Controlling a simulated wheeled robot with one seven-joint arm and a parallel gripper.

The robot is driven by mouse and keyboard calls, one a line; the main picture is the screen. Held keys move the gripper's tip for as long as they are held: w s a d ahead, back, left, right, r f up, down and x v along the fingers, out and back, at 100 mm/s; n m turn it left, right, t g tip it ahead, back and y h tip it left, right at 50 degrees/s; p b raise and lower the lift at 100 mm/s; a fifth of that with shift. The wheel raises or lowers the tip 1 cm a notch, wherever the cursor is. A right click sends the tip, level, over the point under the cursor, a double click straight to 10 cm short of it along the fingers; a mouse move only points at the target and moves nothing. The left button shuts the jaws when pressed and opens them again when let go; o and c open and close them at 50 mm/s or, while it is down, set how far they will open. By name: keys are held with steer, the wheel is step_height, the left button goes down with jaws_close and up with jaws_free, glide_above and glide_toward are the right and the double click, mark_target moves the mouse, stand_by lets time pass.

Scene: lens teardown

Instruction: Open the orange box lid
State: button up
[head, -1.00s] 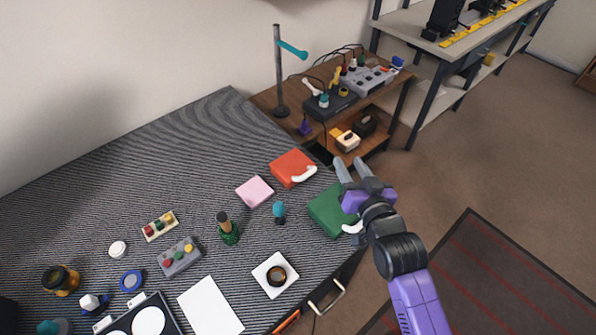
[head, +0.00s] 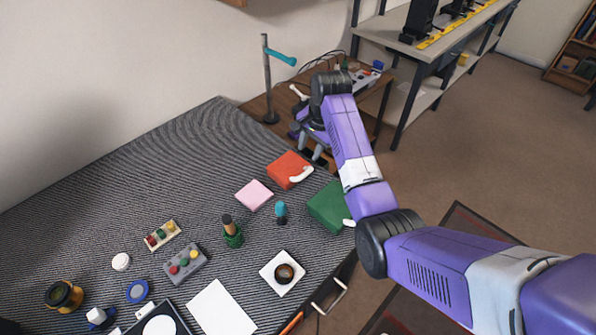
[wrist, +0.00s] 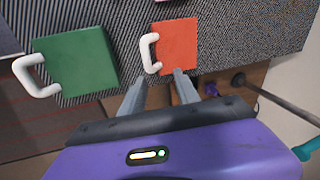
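The orange box (head: 286,168) sits near the table's far right corner, with a white handle (head: 301,174) on its right side. In the wrist view the orange box (wrist: 178,45) lies just beyond the fingertips, with its white handle (wrist: 146,52) on its left side. My gripper (head: 311,157) is above and just beyond the box's far right side. In the wrist view my gripper (wrist: 158,77) is open and empty, its two fingers apart. The lid looks closed; no contact with it shows.
A green box (head: 328,205) with a white handle stands beside the orange one, and a pink block (head: 254,195) lies to its left. A teal-topped item (head: 281,212) stands nearby. A wooden shelf unit (head: 262,105) with a lamp post is behind the corner.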

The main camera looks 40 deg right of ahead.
mark_target(307, 172)
steer(key=shift+m+g+y, duration=0.3)
steer(key=shift+m+g, duration=0.1)
steer(key=shift+g, duration=0.1)
steer(key=shift+s+a+f, duration=0.1)
steer(key=shift+a+f, duration=0.1)
steer(key=shift+f, duration=1.15)
steer(key=shift+s+a+f, duration=0.1)
steer(key=shift+a+f, duration=0.1)
steer(key=shift+f, duration=1.15)
steer(key=shift+a+f, duration=0.2)
steer(key=shift+f, duration=1.15)
jaws_close()
